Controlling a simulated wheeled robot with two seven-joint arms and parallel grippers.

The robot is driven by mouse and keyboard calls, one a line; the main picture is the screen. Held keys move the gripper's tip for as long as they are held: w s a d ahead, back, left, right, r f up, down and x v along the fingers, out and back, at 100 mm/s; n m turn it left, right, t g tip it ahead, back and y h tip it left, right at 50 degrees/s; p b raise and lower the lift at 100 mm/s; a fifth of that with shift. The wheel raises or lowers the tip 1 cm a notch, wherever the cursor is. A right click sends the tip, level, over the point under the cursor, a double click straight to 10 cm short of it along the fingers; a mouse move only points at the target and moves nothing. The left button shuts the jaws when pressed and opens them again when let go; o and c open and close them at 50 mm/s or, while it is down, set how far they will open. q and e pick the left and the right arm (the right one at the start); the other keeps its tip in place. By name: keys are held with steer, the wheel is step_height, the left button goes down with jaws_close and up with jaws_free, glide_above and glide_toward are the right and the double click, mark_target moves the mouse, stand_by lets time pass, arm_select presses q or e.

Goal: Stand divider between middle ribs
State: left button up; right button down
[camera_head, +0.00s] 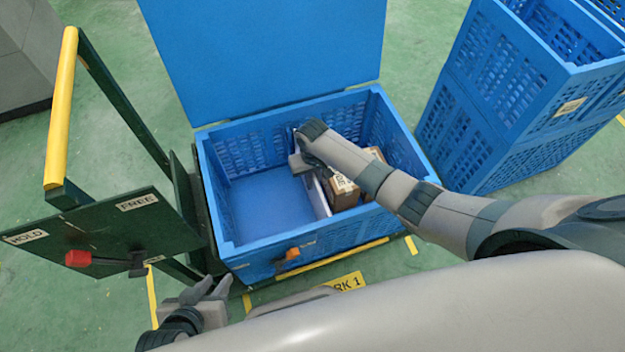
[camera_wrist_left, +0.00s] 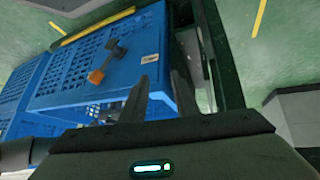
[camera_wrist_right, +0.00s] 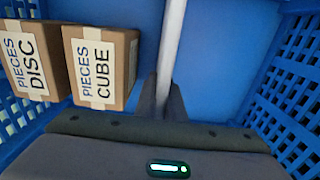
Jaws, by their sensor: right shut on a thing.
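The blue crate (camera_head: 222,205) stands open in the head view. The divider (camera_head: 321,197), a thin pale panel, is inside it, upright and running front to back, left of the boxes. My right gripper (camera_head: 300,166) reaches into the crate and is shut on the divider; the right wrist view shows the panel's pale top edge (camera_wrist_right: 174,45) between the fingers (camera_wrist_right: 163,98). The ribs are not distinguishable, and I cannot tell whether the divider's ends sit between them. My left gripper (camera_head: 215,288) is outside the crate, near its front left; its fingers (camera_wrist_left: 162,92) are apart and empty.
Boxes marked CUBE (camera_wrist_right: 100,68) and DISC (camera_wrist_right: 33,62) lie beside the divider. The crate's left floor (camera_head: 265,200) is clear. A HOLD/FREE panel (camera_head: 105,228) with a red-knobbed lever (camera_head: 78,258) stands left. An orange latch (camera_head: 292,254) is on the crate's front. Blue crates (camera_head: 520,100) stand right.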

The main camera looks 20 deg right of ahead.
steer(key=c, duration=1.8)
jaws_free()
steer(key=shift+o, duration=0.2)
